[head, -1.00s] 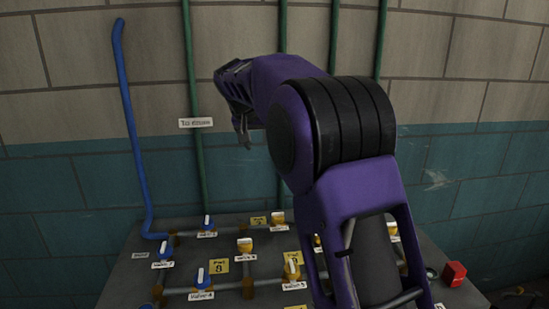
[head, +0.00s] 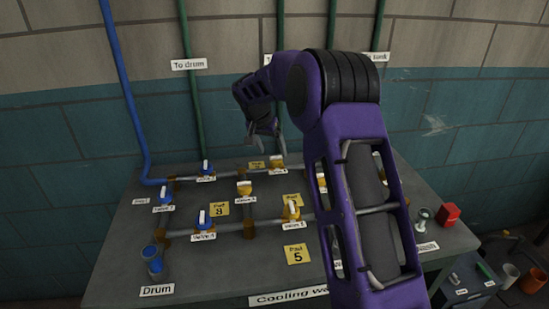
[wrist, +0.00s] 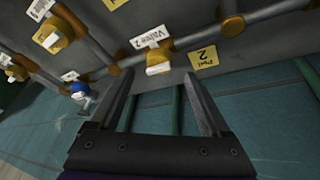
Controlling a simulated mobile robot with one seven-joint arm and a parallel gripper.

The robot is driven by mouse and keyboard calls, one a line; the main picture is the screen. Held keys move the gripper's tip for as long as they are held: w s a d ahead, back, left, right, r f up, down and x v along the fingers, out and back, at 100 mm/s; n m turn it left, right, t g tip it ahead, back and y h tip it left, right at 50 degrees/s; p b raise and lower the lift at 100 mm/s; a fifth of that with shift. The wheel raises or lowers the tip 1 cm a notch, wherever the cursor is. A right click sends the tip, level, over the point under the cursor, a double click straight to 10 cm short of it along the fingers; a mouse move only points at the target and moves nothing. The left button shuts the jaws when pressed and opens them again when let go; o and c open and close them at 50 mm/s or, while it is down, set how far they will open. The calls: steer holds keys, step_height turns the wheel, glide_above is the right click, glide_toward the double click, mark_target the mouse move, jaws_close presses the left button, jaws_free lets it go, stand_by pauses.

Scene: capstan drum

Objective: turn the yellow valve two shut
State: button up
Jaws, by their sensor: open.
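Yellow valve two (head: 278,163) sits on the pipe at the back of the grey panel, right of the yellow Pad 2 card. The wrist view shows it as a yellow body with a white handle (wrist: 158,66), beside its "Valve 2" label (wrist: 150,37). My gripper (head: 266,143) is open and empty, pointing down just above and behind the valve. In the wrist view the valve lies between and beyond my fingertips (wrist: 160,74), nearer the left finger, with no contact visible. The exact handle angle is hard to tell.
Other valves stand on the same pipework: a blue one (head: 205,168) to the left and yellow ones (head: 244,190) and (head: 291,211) in front. A Pad 2 card (wrist: 203,57) lies beside valve two. Green pipes (head: 193,105) rise on the wall behind. A red block (head: 449,213) is at right.

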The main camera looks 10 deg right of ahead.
mark_target(275, 157)
steer(key=shift+x, duration=2.15)
steer(key=shift+c, duration=0.3)
jaws_close()
